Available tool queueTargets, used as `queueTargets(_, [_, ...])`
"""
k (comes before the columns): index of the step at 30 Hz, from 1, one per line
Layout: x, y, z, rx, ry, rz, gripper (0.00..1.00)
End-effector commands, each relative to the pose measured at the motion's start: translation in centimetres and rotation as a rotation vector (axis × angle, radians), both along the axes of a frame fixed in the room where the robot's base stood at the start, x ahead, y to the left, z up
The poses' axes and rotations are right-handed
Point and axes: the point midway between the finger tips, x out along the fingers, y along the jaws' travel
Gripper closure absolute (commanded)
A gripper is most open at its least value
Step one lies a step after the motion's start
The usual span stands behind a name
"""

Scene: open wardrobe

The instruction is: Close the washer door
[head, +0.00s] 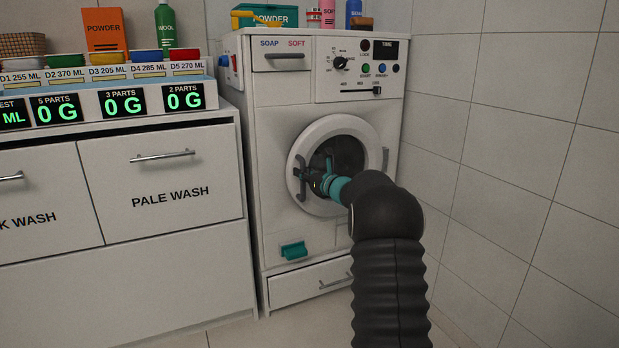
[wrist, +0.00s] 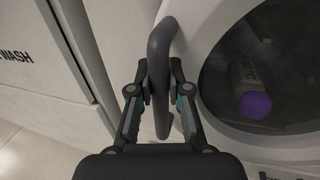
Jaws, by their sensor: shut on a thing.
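The washer (head: 276,115) is white, with a round door (head: 336,124) that has a white ring and dark glass. The door sits close against the washer front; I cannot tell whether it is fully latched. A dark curved handle (head: 298,168) is on the ring's left side. In the wrist view the handle (wrist: 161,45) passes between my fingers, and my gripper (wrist: 162,88) is shut on it. The door ring (wrist: 205,28) shows right of the handle. In the head view my gripper (head: 317,186) is at the door's left half, partly hiding the glass.
A counter with the PALE WASH drawer (head: 170,195) stands left of the washer. A tiled wall (head: 510,150) is close on the right. A teal latch (head: 293,250) and a lower drawer (head: 305,286) are under the door. A purple thing (wrist: 256,105) shows behind the glass.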

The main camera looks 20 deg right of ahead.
Motion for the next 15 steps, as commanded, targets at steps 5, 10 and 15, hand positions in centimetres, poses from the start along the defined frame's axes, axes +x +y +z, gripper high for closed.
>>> queueTargets(5, [0.34,0.04,0.26,0.000,-0.003,-0.009,1.00])
queueTargets(10, [0.35,0.08,0.30,0.000,-0.003,-0.008,0.70])
queueTargets(15, [0.28,-0.03,0.25,0.000,-0.003,-0.008,0.57])
